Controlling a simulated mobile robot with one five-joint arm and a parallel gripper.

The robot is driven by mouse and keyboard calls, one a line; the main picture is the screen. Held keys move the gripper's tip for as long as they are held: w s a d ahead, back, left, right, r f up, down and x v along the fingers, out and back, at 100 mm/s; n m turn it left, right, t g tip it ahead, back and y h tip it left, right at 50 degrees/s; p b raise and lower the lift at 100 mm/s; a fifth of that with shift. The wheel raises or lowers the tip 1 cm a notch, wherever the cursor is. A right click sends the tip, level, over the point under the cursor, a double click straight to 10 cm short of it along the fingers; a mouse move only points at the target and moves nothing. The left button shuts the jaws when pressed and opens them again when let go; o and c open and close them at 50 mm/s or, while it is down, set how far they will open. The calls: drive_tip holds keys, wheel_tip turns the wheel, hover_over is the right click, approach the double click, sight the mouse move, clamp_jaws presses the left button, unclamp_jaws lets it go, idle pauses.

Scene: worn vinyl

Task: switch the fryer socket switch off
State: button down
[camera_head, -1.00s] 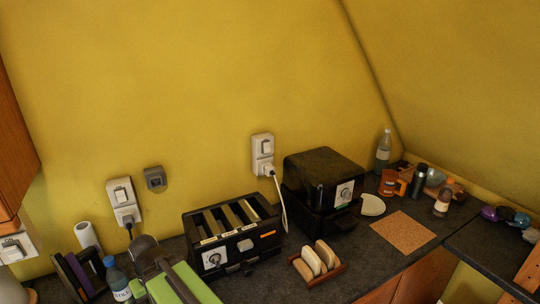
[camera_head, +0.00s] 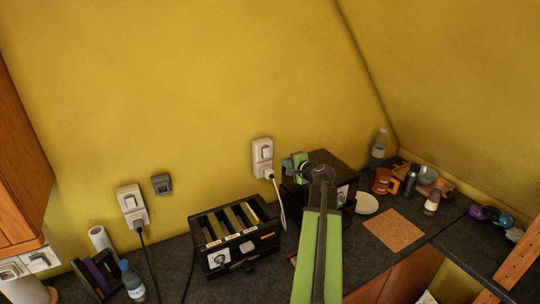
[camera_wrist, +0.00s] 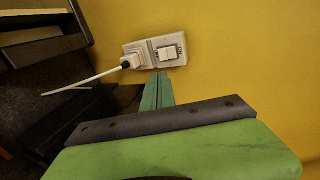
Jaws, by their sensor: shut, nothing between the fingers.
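The fryer (camera_head: 322,165) is a black box with a dial on the counter, partly hidden behind my arm. The white socket (camera_head: 262,152) on the yellow wall to its left has a rocker switch on top and a plug with a white cord below. In the wrist view the socket (camera_wrist: 153,52) lies sideways, with its switch (camera_wrist: 168,53) right and its plug (camera_wrist: 131,62) left. My gripper (camera_head: 290,162) is shut and empty, to the right of the socket. In the wrist view my fingertips (camera_wrist: 160,78) point at the socket; I cannot tell how large the gap is.
A black toaster (camera_head: 235,234) stands left of my arm. Another white socket (camera_head: 132,206) with a black cord and a grey wall switch (camera_head: 162,184) are further left. A plate (camera_head: 367,203), a cork mat (camera_head: 393,230) and an orange mug (camera_head: 382,181) lie to the right.

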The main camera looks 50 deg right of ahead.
drive_tip(key=shift+f, duration=0.1)
drive_tip(key=b, duration=0.5)
approach(266, 152)
drive_tip(key=w+f, duration=0.1)
drive_tip(key=w+d+f, duration=0.1)
drive_tip(key=w+f, duration=0.1)
drive_tip(key=w+d+f, duration=0.1)
drive_tip(key=shift+w+f, duration=0.2)
drive_tip(key=shift+f, duration=0.15)
drive_tip(key=shift+w+d, duration=0.15)
drive_tip(key=shift+w, duration=0.4)
drive_tip(key=shift+w+f, duration=0.2)
drive_tip(key=shift+f, duration=0.05)
drive_tip(key=shift+r, duration=0.1)
